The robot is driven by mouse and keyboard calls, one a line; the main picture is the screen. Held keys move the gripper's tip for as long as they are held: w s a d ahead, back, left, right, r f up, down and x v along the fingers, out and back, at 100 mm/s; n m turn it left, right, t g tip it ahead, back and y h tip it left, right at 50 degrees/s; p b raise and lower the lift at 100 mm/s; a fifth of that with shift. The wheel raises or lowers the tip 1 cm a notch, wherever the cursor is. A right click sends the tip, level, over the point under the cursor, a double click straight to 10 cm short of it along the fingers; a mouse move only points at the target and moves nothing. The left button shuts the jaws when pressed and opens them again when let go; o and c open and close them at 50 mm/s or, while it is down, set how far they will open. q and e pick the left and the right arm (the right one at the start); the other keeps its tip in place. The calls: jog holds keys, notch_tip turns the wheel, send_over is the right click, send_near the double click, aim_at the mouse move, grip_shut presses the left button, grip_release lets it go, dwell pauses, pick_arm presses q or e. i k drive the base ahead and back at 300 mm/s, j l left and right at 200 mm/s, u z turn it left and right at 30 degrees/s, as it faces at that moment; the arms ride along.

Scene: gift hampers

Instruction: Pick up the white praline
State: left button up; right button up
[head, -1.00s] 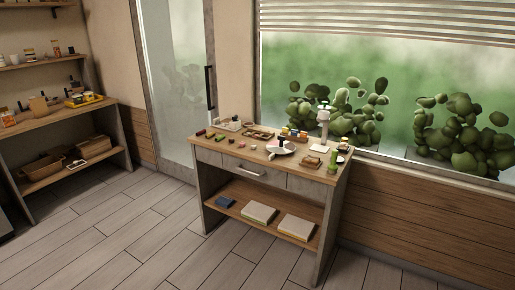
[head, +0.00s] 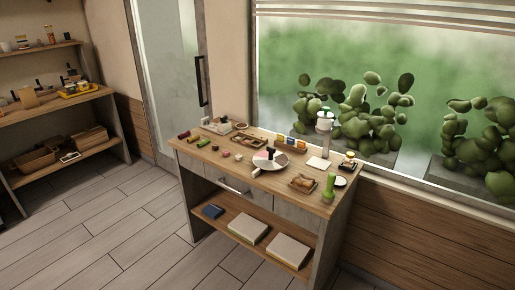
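I cannot make out a white praline for certain; the things on the table are too small at this distance. The wooden table (head: 205,158) stands in the middle of the view. Small pralines or sweets lie on its left half: a reddish one (head: 226,154) and a pale pinkish one (head: 238,158). A round plate (head: 262,165) with pale and pink wedges and a dark upright piece sits near the table's middle. Neither of my grippers shows in the view.
A wooden tray (head: 302,183), a green cylinder (head: 329,186) and a white dispenser-like stand (head: 324,137) are on the table's right. Boxes (head: 289,250) lie on its lower shelf. Shelves stand at the left. The floor (head: 120,235) before the table is clear.

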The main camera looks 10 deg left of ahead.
aim_at(238, 157)
jog(key=i+j+z, duration=0.15)
jog(key=i+j, duration=0.45)
jog(key=i+j+z, duration=0.1)
jog(key=i+j, duration=0.5)
jog(key=j, duration=0.2)
